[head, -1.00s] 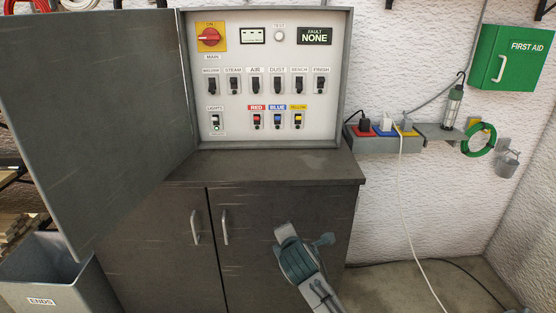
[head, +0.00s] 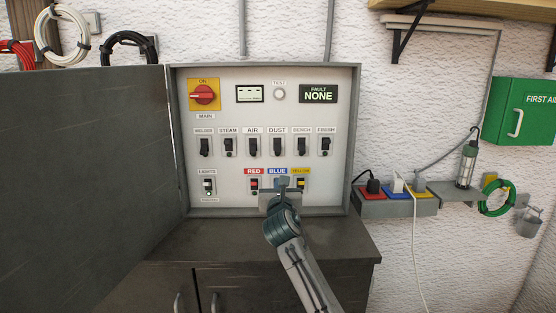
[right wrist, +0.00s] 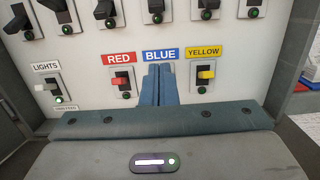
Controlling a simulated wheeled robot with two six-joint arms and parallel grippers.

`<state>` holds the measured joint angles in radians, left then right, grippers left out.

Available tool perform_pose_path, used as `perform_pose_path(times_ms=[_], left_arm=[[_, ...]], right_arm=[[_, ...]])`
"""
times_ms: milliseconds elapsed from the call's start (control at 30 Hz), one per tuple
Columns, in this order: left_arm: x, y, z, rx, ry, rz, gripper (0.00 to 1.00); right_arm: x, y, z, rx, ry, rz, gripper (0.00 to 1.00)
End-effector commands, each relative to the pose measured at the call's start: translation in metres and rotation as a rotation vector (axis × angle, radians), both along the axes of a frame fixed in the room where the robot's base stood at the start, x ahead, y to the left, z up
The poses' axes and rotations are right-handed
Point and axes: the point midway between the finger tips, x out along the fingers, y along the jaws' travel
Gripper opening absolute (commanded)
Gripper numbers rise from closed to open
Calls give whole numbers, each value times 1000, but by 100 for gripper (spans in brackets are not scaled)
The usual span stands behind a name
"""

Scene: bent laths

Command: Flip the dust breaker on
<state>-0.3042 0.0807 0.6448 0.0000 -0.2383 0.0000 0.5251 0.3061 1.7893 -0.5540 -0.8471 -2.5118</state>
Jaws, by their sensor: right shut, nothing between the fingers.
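The dust breaker (head: 278,146) is a black switch under the DUST label, in the upper row of the white panel. In the right wrist view a black switch with a green lamp, directly above the BLUE label, is the dust breaker (right wrist: 155,7), cut off by the top edge. My right gripper (head: 284,182) is shut and empty, in front of the lower row and below the dust breaker. In the right wrist view its closed fingers (right wrist: 160,72) hide the BLUE switch. I cannot tell if they touch the panel. My left gripper is out of view.
Neighbouring AIR (head: 253,146) and BENCH (head: 302,146) switches flank the dust breaker closely. RED (right wrist: 122,82) and YELLOW (right wrist: 204,76) switches flank my fingers. The open cabinet door (head: 90,180) stands at the left. The fault display (head: 318,94) reads NONE.

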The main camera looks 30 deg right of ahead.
Motion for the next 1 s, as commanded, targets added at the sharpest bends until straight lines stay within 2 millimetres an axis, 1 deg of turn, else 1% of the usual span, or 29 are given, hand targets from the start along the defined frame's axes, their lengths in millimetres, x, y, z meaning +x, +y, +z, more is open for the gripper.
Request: perform_pose_path(times_ms=[167, 267, 367, 600, 800, 900, 1000], left_arm=[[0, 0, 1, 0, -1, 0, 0], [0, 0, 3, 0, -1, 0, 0], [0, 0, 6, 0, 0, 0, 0], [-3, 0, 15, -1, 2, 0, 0], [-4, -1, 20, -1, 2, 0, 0], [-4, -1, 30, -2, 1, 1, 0], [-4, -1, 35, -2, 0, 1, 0]], right_arm=[[1, -1, 0, 1, 0, 0, 0], [8, -5, 2, 1, 0, -1, 0], [20, -13, 4, 1, 2, -1, 0], [60, -37, 9, 4, 0, -2, 0], [86, -53, 12, 4, 0, -1, 0], [79, -48, 29, 3, -2, 1, 0], [75, -46, 38, 2, -2, 1, 0]])
